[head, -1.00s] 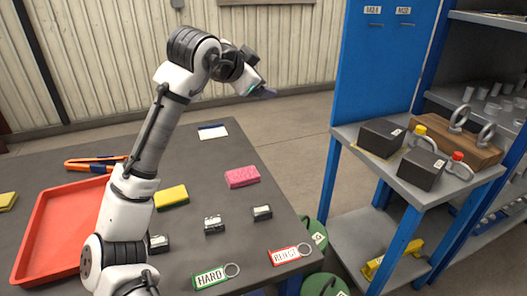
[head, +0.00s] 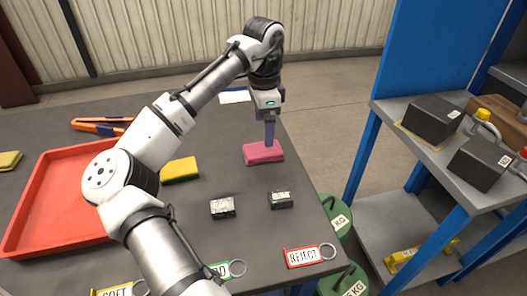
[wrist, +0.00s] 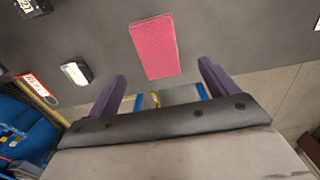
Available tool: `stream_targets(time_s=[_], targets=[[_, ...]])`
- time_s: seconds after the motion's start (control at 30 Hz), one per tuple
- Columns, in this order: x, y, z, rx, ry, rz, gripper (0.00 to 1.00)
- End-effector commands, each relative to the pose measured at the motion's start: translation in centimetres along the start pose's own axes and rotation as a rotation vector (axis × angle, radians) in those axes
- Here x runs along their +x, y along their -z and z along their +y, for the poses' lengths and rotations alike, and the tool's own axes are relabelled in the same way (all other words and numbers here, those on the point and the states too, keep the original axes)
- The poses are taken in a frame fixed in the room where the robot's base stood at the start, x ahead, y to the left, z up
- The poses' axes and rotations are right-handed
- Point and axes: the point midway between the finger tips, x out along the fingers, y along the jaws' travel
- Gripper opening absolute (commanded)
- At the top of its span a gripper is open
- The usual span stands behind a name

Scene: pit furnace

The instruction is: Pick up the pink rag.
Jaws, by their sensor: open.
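The pink rag (head: 263,153), a flat rectangular block in looks, lies on the dark table near its right edge. In the wrist view the pink rag (wrist: 155,47) shows whole, ahead of the fingers and roughly between their lines. My gripper (head: 269,143) points down with its purple fingers over the rag in the head view, hiding a little of its far side. In the wrist view my gripper (wrist: 163,72) is open, with nothing between its fingers. I cannot tell the exact height of the fingertips above the rag.
A yellow sponge (head: 180,170) and a red tray (head: 60,205) lie to the left. Two small dark blocks (head: 223,207) (head: 281,200) and a REJECT tag (head: 303,257) lie nearer. A blue shelf rack (head: 415,110) stands right, past a floor gap.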

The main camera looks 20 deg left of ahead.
Motion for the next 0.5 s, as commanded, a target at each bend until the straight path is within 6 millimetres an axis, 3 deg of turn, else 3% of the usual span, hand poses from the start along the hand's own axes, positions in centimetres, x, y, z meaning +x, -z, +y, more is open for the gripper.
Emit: stream_targets(time_s=[0.27, 0.5], targets=[[2.2, -0.2, 0.1, -0.001, 0.001, 0.0, 0.85], [5.7, -0.5, 0.4, 0.0, 0.001, 0.001, 0.85]])
